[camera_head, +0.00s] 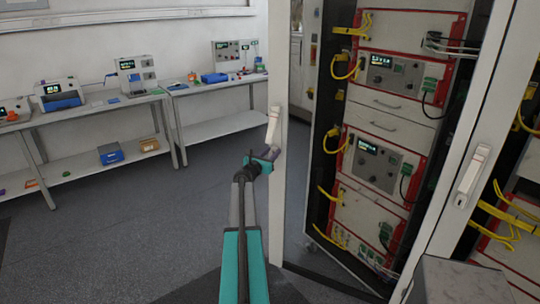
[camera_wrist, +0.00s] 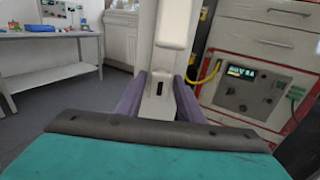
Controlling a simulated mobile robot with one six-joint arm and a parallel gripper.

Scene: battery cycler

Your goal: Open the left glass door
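The left glass door has a pale upright frame (camera_head: 296,190). This frame stands clear to the left of the cabinet's dark post, and the door looks swung outward. Its white handle (camera_head: 273,125) is tilted away from the frame. The handle also fills the top middle of the wrist view (camera_wrist: 174,24), with its slotted base plate (camera_wrist: 158,85) below. My gripper (camera_head: 270,154) is at the handle's lower end. In the wrist view, its purple fingers (camera_wrist: 160,92) stand apart on either side of the plate, below the handle's end. I cannot tell whether they touch anything.
The right door's handle (camera_head: 472,176) is upright at the right. Rack instruments (camera_head: 388,74) with yellow cables fill the cabinet behind. Benches with devices (camera_head: 137,75) line the wall at the left. The grey floor (camera_head: 110,235) between is clear.

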